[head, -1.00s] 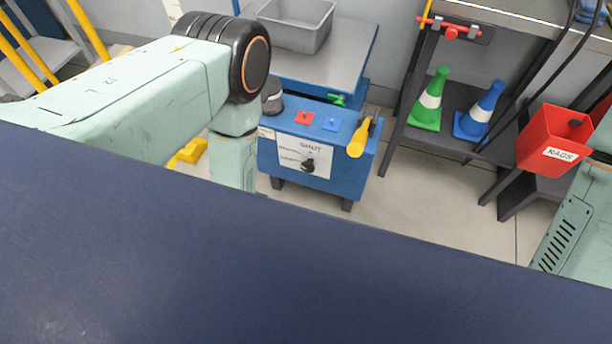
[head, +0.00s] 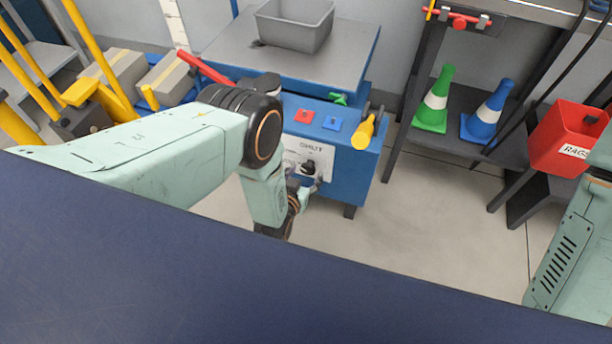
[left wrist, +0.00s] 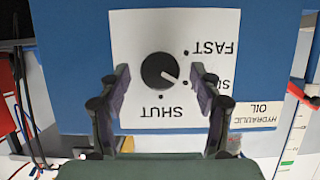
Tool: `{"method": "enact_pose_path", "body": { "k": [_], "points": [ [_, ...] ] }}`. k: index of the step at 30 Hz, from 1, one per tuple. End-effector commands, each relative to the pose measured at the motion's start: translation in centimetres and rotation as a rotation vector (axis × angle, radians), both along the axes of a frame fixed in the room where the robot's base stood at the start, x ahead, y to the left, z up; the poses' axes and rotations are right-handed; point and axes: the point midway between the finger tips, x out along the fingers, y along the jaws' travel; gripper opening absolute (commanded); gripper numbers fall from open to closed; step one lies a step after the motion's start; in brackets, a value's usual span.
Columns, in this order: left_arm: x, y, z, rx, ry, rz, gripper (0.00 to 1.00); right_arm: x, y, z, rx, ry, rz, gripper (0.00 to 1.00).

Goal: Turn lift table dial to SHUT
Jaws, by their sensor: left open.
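The lift table dial (left wrist: 159,70) is a round black knob on a white panel (left wrist: 140,30) on the blue lift table box (head: 350,175). In the left wrist view its white mark points right and slightly down, towards the dot beside a partly hidden word starting with S. The word SHUT (left wrist: 166,112) reads upside down below the knob, FAST at upper right. My left gripper (left wrist: 160,82) is open, with one finger on each side of the knob in this view; I cannot tell whether they touch it. In the head view my left wrist partly covers the panel. My right gripper is out of view.
A yellow-handled tool (head: 363,133) sticks out at the box's right top corner. A grey bin (head: 296,25) stands on the table behind. Cones and a red RAGS bin (head: 566,138) are at right.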

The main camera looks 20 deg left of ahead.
Motion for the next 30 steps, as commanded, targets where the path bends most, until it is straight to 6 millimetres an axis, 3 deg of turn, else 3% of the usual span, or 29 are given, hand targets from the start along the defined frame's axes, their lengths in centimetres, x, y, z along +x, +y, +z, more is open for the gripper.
{"method": "enact_pose_path", "body": {
  "k": [6,14,30],
  "points": [
    [1.21,-0.02,-0.49,0.000,0.000,0.000,0.65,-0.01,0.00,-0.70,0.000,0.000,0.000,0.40],
    [1.28,-0.02,-0.43,0.000,0.001,0.000,0.65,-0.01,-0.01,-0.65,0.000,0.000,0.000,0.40],
    [1.23,-0.02,-0.45,0.000,0.001,0.000,0.20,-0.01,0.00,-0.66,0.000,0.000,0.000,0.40]
  ]
}}
